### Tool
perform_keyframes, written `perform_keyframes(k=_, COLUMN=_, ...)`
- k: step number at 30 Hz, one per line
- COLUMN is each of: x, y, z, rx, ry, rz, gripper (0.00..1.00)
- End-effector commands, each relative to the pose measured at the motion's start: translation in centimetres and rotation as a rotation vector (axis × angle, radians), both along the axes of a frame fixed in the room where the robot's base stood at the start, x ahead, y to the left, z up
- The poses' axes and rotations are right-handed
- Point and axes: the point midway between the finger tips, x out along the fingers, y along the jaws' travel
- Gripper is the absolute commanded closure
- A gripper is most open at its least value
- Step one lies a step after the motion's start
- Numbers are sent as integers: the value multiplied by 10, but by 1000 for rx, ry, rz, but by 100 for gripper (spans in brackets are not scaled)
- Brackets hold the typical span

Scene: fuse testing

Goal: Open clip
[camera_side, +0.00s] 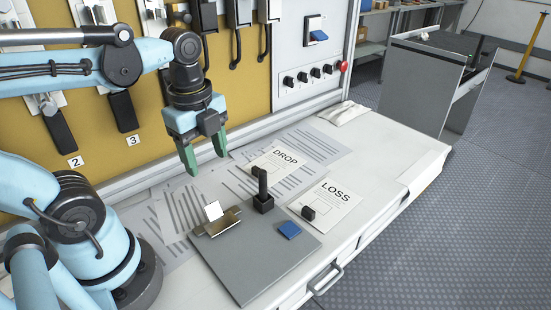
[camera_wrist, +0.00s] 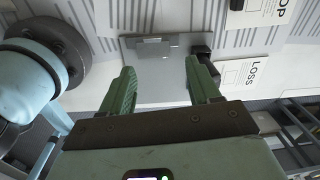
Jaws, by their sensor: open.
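A metal clip (camera_side: 222,223) lies near the left corner of a grey board (camera_side: 238,264) on the white workbench. A small white piece (camera_side: 213,211) stands upright at the clip. In the wrist view the clip (camera_wrist: 157,42) shows faintly near the far edge of the board (camera_wrist: 160,92). My gripper (camera_side: 206,160) has green fingers, which are apart with nothing between them. It points down and is above and behind the clip, not touching it. In the wrist view the open fingers (camera_wrist: 161,75) frame the board. Whether the clip is open or shut is too small to tell.
A black upright post (camera_side: 262,193), a small black block (camera_side: 308,212) and a blue square (camera_side: 290,230) are right of the clip. DROP (camera_side: 280,160) and LOSS (camera_side: 334,197) cards and printed sheets lie on the bench. A yellow panel with switches stands behind.

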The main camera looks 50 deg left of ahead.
Motion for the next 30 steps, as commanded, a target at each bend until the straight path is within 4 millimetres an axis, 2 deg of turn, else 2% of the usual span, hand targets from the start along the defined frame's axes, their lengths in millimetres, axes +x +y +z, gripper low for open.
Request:
perform_keyframes(k=3, x=-5, y=1, z=3, rx=-1, ry=41, rz=-103, gripper=38)
perform_keyframes(k=10, x=-7, y=2, z=-3, rx=-3, ry=57, rz=-150, gripper=38)
perform_keyframes(k=30, x=-6, y=2, z=-75, rx=-2, ry=55, rz=-147, gripper=38)
